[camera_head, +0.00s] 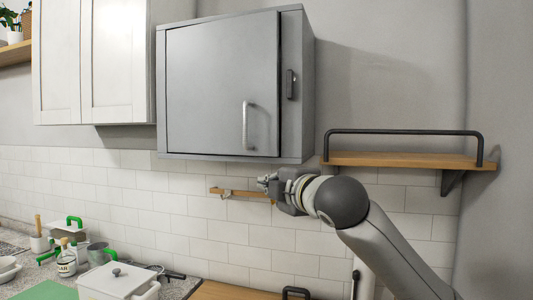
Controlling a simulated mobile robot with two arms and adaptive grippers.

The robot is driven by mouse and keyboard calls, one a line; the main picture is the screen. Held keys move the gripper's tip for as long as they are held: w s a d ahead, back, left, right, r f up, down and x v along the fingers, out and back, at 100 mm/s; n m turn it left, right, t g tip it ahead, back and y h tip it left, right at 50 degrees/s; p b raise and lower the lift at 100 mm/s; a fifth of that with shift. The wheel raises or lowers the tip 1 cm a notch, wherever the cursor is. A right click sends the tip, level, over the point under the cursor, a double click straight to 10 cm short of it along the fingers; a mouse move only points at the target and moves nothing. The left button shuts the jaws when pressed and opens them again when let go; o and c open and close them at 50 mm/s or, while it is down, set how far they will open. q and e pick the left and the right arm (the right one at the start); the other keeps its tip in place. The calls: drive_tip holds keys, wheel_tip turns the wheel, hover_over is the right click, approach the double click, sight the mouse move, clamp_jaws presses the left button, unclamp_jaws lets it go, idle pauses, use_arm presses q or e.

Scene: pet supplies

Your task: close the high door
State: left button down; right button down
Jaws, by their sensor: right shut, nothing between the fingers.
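The high cabinet (299,130) is a grey box on the wall in the upper middle. Its grey door (210,80) covers the front and carries a pale vertical handle (246,125) near its lower right. A narrow dark gap runs along the door's right edge; I cannot tell whether the door is fully flush. A dark latch piece (290,85) shows right of that edge. My right gripper (265,183) is below the cabinet's lower edge, apart from the handle, shut and empty. My left gripper is not in view.
A wooden shelf with a dark rail (405,160) is on the wall at the right. A white cupboard (110,60) adjoins at the left. The counter below holds a white lidded box (117,282), a bottle (66,262) and a green mat (45,291).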

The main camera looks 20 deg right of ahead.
wheel_tip(320, 180, up, 5)
drive_tip(key=s+d, duration=0.1)
drive_tip(key=p, duration=0.5)
approach(259, 151)
drive_tip(key=a, duration=0.3)
drive_tip(key=w+p, duration=0.1)
drive_tip(key=w+d+p, duration=0.1)
drive_tip(key=w, duration=0.1)
drive_tip(key=shift+w+d+f+n+t, duration=0.2)
drive_tip(key=shift+w+n+t, duration=0.05)
drive_tip(key=shift+n+t, duration=0.15)
drive_tip(key=shift+w+d+f+p, duration=0.1)
drive_tip(key=shift+w+d+p, duration=0.2)
drive_tip(key=shift+w+d, duration=0.15)
